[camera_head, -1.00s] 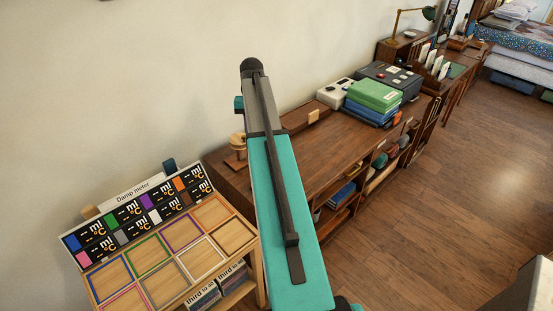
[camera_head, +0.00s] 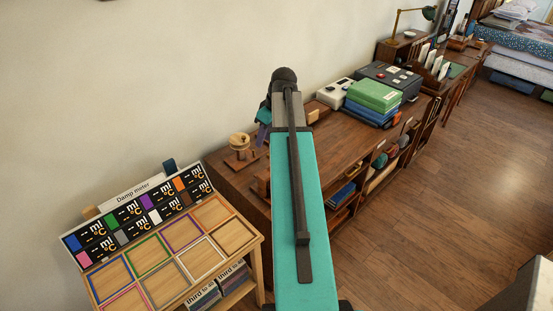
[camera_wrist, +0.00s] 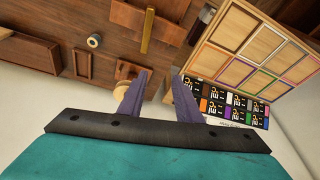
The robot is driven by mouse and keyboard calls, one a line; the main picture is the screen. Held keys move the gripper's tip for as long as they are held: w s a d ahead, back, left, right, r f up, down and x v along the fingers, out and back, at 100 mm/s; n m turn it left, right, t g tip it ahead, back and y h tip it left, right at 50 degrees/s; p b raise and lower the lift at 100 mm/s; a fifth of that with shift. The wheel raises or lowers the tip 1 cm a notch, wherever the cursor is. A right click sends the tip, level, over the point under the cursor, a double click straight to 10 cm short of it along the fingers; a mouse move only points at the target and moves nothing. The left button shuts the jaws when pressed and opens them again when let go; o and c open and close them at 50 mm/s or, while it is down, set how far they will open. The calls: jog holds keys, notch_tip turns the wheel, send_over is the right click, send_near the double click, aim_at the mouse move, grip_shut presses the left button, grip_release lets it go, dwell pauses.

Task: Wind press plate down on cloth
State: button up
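A small light-wood piece with a round top (camera_head: 240,140) stands on the left end of the dark wooden desk. I cannot tell whether it is the press. In the wrist view a round light-wood part (camera_wrist: 127,92) shows partly behind the left finger. My gripper (camera_wrist: 163,77) has two purple fingers spread apart with nothing between them. In the head view one purple finger (camera_head: 262,133) shows just right of the round-topped piece, apart from it. No press plate or cloth can be made out clearly; my arm hides part of the desk.
A slanted damp meter board (camera_head: 140,215) with coloured squares stands left of the desk (camera_head: 345,135). Green and blue boxes (camera_head: 374,95) and a dark machine (camera_head: 392,79) sit farther along it. A brass bar (camera_wrist: 147,31) and small cylinder (camera_wrist: 94,41) show in the wrist view.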

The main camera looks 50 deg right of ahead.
jog(key=s+d+r+t, duration=0.1)
jog(key=s+d, duration=0.3)
jog(key=s, duration=0.3)
jog(key=shift+s+r+m, duration=0.2)
jog(key=shift+s+m, duration=0.15)
jog(key=shift+m, duration=0.05)
jog(key=shift+w+f, duration=0.1)
jog(key=shift+f, duration=0.05)
jog(key=shift+d+p+x, duration=0.15)
jog(key=shift+p+x, duration=1)
jog(key=shift+x, duration=2.2)
jog(key=shift+d+p+x, duration=0.15)
jog(key=shift+p+x, duration=0.95)
jog(key=shift+x, duration=2.25)
jog(key=shift+f, duration=0.1)
jog(key=shift+c, duration=0.4)
grip_shut()
